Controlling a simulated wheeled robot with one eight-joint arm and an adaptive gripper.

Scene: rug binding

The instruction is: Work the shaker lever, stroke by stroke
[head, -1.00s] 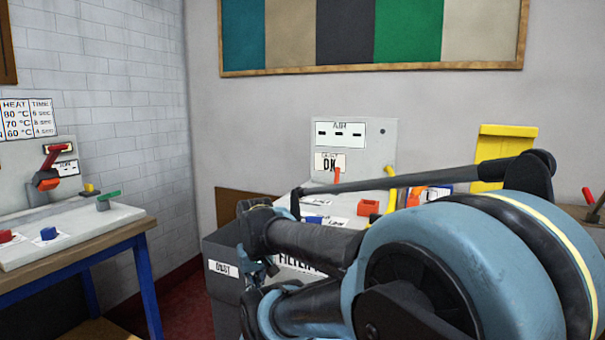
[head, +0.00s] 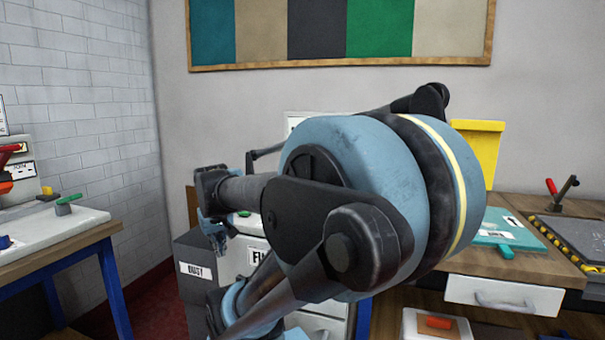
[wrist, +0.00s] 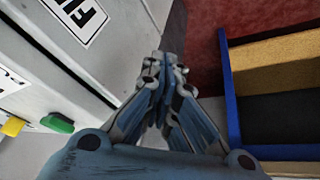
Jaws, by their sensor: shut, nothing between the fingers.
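The white filter cabinet (head: 235,262) stands partly behind my arm, its label cut off. A small green handle (head: 244,213) shows at its top; in the wrist view the green handle (wrist: 57,122) lies left of my fingers, apart from them. A yellow knob (wrist: 13,126) is beside it. I cannot tell which part is the shaker lever; my arm hides most of the panel. My gripper (head: 217,240) is shut and empty, in front of the grey dust bin and cabinet. In the wrist view its fingers (wrist: 155,65) meet over the floor, beside the cabinet's side.
The grey dust bin (head: 190,285) stands left of the cabinet. A blue-legged table (head: 75,250) with a red-handled lever (head: 10,150) is at the left. A wooden bench (head: 520,250) with a teal tool (head: 505,232) is at the right. Red floor lies between.

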